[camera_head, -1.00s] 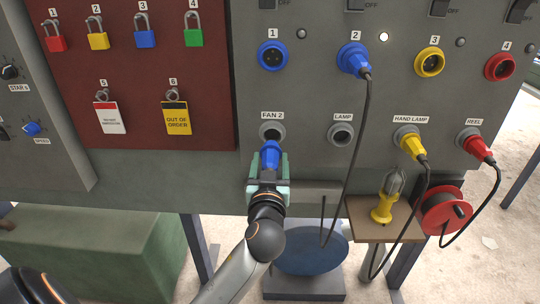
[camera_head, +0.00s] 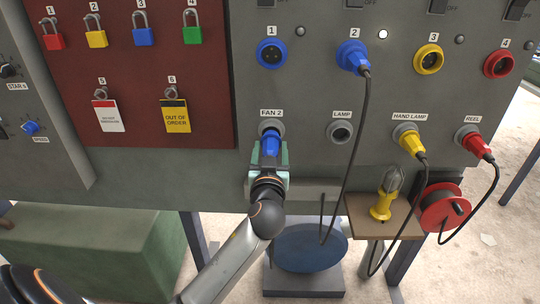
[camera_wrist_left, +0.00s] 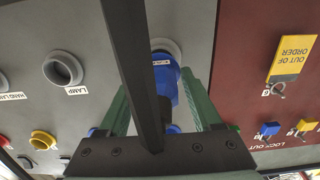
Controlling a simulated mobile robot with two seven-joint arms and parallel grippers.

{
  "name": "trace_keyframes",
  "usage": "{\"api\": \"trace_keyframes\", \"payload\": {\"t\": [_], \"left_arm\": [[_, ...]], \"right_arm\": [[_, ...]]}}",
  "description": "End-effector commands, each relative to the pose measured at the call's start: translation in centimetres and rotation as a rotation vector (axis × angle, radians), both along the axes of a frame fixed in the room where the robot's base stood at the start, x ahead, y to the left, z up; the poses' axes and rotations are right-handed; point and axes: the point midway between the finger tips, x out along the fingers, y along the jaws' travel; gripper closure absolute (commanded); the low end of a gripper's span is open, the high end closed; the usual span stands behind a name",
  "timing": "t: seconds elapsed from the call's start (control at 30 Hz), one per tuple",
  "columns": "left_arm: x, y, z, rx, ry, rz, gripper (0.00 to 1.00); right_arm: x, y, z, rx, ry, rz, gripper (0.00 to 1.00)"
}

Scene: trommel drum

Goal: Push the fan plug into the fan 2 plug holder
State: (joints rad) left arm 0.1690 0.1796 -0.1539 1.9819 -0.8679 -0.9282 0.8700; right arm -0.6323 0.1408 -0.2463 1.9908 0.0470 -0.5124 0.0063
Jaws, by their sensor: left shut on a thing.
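The blue fan plug (camera_head: 270,143) is between the green fingers of my left gripper (camera_head: 269,154), which is shut on it. The plug's front end is at the grey fan 2 plug holder (camera_head: 271,127), under the FAN 2 label. In the left wrist view the plug (camera_wrist_left: 167,85) points at the holder (camera_wrist_left: 166,46) and meets or overlaps its ring; how deep it sits cannot be told. A dark bar crosses in front of part of the plug there. My right gripper is not in view.
The empty lamp holder (camera_head: 340,131) is just right. A black cable (camera_head: 357,150) hangs from the blue plug (camera_head: 353,57) in socket 2. The yellow plug (camera_head: 411,143) and red plug (camera_head: 474,142) sit in their holders. Padlocks hang on the red board (camera_head: 150,75) at left.

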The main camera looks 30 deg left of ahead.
Motion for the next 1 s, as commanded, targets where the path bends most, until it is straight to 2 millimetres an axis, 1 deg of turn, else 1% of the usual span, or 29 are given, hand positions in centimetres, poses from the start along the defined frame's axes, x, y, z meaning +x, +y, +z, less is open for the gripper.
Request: {"api": "trace_keyframes", "payload": {"t": [0.1, 0.3, 0.63, 1.0], "left_arm": [[0.8, 0.5, 0.1, 0.002, -0.001, 0.001, 1.00], [1.4, 0.9, 0.1, 0.000, -0.001, 0.001, 1.00], [1.5, 1.0, 0.1, 0.000, -0.001, 0.001, 1.00], [1.4, 1.0, 0.1, -0.001, -0.002, 0.001, 1.00]], "right_arm": [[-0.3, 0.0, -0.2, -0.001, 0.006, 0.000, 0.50], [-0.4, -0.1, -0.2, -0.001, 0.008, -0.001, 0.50], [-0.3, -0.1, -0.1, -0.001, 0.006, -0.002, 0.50], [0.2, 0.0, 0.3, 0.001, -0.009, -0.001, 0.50]]}}
